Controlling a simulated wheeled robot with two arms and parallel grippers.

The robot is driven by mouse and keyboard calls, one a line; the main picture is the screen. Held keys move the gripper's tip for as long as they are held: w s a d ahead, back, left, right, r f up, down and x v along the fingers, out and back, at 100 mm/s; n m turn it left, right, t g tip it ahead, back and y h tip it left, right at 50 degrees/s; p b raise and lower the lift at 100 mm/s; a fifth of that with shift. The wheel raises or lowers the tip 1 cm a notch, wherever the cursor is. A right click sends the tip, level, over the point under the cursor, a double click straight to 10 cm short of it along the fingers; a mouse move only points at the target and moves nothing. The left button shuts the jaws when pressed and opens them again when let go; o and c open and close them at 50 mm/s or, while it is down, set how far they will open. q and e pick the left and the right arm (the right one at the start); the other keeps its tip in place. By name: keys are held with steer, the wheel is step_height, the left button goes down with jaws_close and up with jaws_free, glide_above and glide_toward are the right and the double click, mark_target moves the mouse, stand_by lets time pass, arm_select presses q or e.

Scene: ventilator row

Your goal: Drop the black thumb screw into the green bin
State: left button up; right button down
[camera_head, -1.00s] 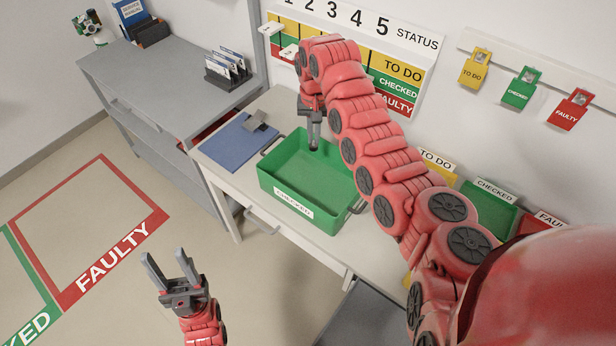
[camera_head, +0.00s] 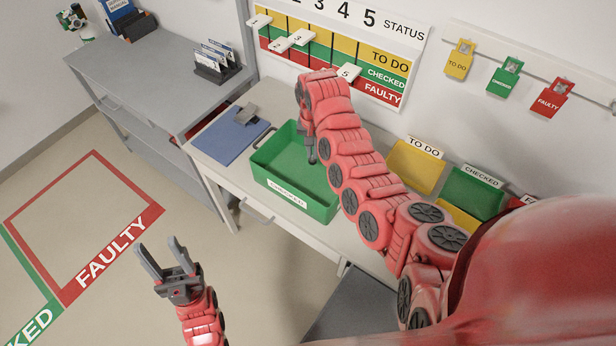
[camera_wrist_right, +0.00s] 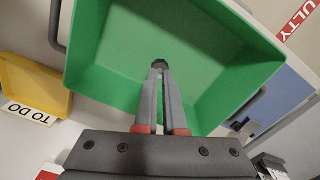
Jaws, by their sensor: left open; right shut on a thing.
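The green bin (camera_head: 263,178), labelled CHECKED, stands on the white table and also fills much of the right wrist view (camera_wrist_right: 98,60). My right gripper (camera_head: 312,158) points down over the bin. In the right wrist view its fingers (camera_wrist_right: 161,72) are shut on the black thumb screw (camera_wrist_right: 160,64), a small dark knob at the fingertips. The bin's green floor shows behind the screw. In the head view the screw is too small to make out. My left gripper (camera_head: 165,262) is open and empty, over the floor left of the table.
A blue mat (camera_head: 228,138) with a grey piece lies left of the bin. Yellow (camera_head: 414,166) and green (camera_head: 474,192) trays stand along the wall at right. A grey cabinet (camera_head: 150,75) stands at the left. The status board (camera_head: 345,50) hangs behind.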

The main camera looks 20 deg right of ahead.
steer(key=shift+f, duration=0.5)
steer(key=c, duration=0.9)
jaws_free()
steer(key=shift+r, duration=0.1)
steer(key=shift+r+b, duration=0.35)
step_height(320, 180, up, 17)
steer(key=shift+f+b, duration=0.2)
steer(key=shift+b, duration=0.25)
steer(key=shift+w, duration=0.1)
